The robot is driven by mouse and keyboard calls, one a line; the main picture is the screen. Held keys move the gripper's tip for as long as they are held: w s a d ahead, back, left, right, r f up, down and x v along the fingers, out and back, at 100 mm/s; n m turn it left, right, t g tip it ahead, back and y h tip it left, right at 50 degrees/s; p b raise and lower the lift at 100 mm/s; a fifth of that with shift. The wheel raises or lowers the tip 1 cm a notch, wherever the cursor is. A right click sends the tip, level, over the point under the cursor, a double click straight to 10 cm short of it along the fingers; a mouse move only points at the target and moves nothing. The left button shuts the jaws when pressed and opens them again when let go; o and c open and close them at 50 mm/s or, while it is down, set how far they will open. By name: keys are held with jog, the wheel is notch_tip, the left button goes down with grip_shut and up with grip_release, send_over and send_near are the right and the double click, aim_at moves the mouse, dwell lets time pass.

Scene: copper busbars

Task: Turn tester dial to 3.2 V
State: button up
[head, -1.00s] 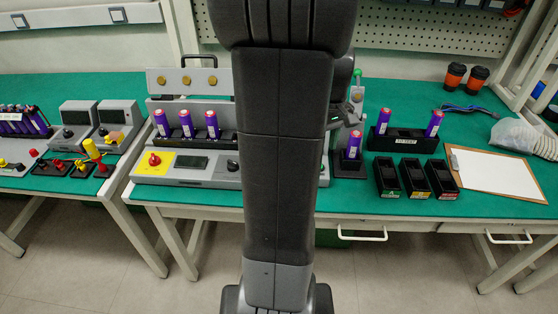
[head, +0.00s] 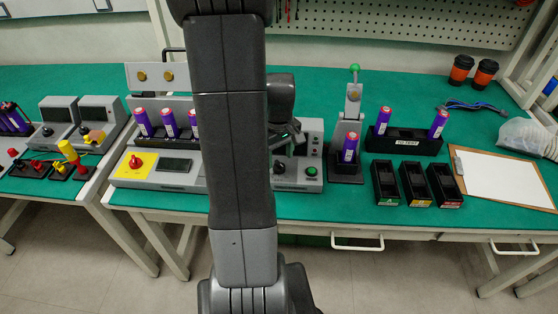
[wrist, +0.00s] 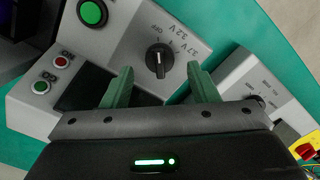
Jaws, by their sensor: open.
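The tester (head: 312,150) is a grey box right of my arm in the head view, with a green button (head: 311,171). Its black dial (wrist: 158,62) shows in the wrist view on a grey panel (wrist: 130,45) with OFF, 3.2 V and 3.7 V marks beside it. The dial's grip runs nearly upright in that view; I cannot tell which mark it points to. My gripper (wrist: 160,72) is open, with one green finger on each side of the dial and visible gaps between. In the head view my gripper (head: 292,138) is partly hidden behind my arm.
A battery stand (head: 347,165) with a green-topped lever is right of the tester. Black bins (head: 415,185), a TO TEST rack (head: 405,143) and a clipboard (head: 505,175) lie farther right. A station with a red knob on yellow (head: 135,163) is left of my arm.

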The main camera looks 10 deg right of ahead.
jog(key=shift+f, duration=1.05)
jog(key=c, duration=1)
jog(key=shift+o, duration=0.2)
